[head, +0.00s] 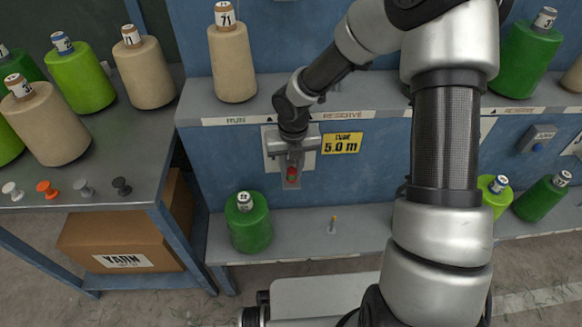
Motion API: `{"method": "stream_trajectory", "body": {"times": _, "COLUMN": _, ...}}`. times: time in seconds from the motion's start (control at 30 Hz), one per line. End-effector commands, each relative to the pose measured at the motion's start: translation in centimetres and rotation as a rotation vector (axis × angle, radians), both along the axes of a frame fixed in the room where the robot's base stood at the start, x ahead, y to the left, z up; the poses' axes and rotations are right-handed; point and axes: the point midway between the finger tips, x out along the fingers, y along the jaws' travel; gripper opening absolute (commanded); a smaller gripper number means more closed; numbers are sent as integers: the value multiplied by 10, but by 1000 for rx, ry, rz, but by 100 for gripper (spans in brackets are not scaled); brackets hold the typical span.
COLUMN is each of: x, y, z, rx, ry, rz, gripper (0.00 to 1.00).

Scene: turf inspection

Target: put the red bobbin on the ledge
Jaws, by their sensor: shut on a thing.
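My gripper (291,166) points down in front of the blue frame, below the upper ledge's label strip. The upper grey ledge (285,98) is labelled RUN and RESERVE and bears a tan yarn cone. A lower grey ledge (290,235) runs below the gripper and bears a green cone. The frames do not show which ledge is meant. The bobbin appears held clear of both.
A tan cone (232,60) stands on the upper ledge and a green cone (248,224) on the lower one. The left table (130,150) holds several cones and small knobs. A yellow 5.0 m sign (341,143) is beside the gripper.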

Motion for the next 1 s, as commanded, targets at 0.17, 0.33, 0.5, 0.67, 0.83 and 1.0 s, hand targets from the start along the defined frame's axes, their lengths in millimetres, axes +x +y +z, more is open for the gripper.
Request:
{"method": "stream_trajectory", "body": {"times": 0.17, "x": 0, "y": 0, "z": -6, "rx": 0, "ry": 0, "rz": 0, "gripper": 0}}
{"method": "stream_trajectory", "body": {"times": 0.33, "x": 0, "y": 0, "z": -7, "rx": 0, "ry": -1, "rz": 0, "gripper": 0}}
{"method": "stream_trajectory", "body": {"times": 0.5, "x": 0, "y": 0, "z": -7, "rx": 0, "ry": -1, "rz": 0, "gripper": 42}}
{"method": "stream_trajectory", "body": {"times": 0.67, "x": 0, "y": 0, "z": -7, "rx": 0, "ry": 0, "rz": 0, "gripper": 42}}
{"method": "stream_trajectory", "body": {"times": 0.83, "x": 1, "y": 0, "z": -1, "rx": 0, "ry": -2, "rz": 0, "gripper": 42}}
{"method": "stream_trajectory", "body": {"times": 1.0, "x": -1, "y": 0, "z": 30, "rx": 1, "ry": -3, "rz": -1, "gripper": 42}}
